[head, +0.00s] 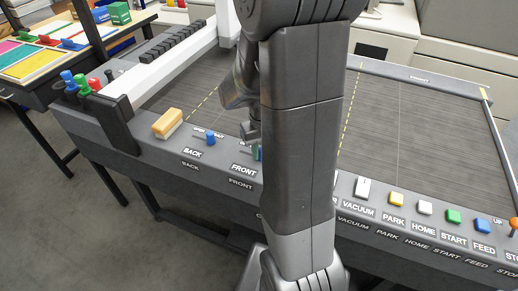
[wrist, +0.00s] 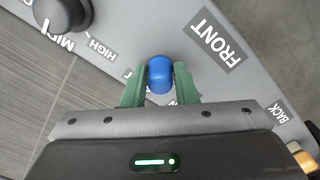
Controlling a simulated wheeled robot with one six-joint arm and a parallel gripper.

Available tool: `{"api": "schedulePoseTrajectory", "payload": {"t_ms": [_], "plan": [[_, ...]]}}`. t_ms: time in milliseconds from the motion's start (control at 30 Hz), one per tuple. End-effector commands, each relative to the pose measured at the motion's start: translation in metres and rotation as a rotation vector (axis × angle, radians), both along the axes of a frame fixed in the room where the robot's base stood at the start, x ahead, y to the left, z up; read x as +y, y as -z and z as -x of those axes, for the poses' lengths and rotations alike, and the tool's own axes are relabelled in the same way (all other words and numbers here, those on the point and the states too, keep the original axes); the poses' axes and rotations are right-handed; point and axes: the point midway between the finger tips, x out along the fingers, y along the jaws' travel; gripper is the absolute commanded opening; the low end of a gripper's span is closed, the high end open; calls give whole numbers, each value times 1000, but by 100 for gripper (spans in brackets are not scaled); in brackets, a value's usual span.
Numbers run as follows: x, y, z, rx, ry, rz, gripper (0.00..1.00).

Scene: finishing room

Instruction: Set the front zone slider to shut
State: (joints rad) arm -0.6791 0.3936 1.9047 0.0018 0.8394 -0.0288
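The front zone slider is a blue knob (wrist: 160,75) in the wrist view, near the FRONT label (wrist: 217,38). My gripper (wrist: 160,80) has its green fingers close on both sides of this knob and looks shut on it. In the head view my arm hides most of the gripper and the front slider; only a bit of green finger (head: 256,153) shows beside the arm, above the FRONT label. The slider's open and shut marks are mostly hidden, so I cannot tell its setting.
The back slider (head: 210,139) with a blue knob stands left of the front one, beside a wooden block (head: 167,123). A dark round knob (wrist: 65,14) with HIGH and MID marks is near. Vacuum, park, home and start buttons (head: 453,216) line the panel at right.

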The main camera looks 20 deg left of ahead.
Motion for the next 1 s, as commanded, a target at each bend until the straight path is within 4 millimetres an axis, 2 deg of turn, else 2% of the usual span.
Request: {"api": "schedulePoseTrajectory", "payload": {"t_ms": [33,100,367,533,667,1000], "plan": [[-2,0,1,3,-1,7,34],[-2,0,1,3,-1,6,48],[-1,0,0,3,-1,5,48],[-1,-9,0,0,0,3,48],[-1,-30,0,-1,0,2,48],[-1,-107,-1,-1,0,2,48]]}}
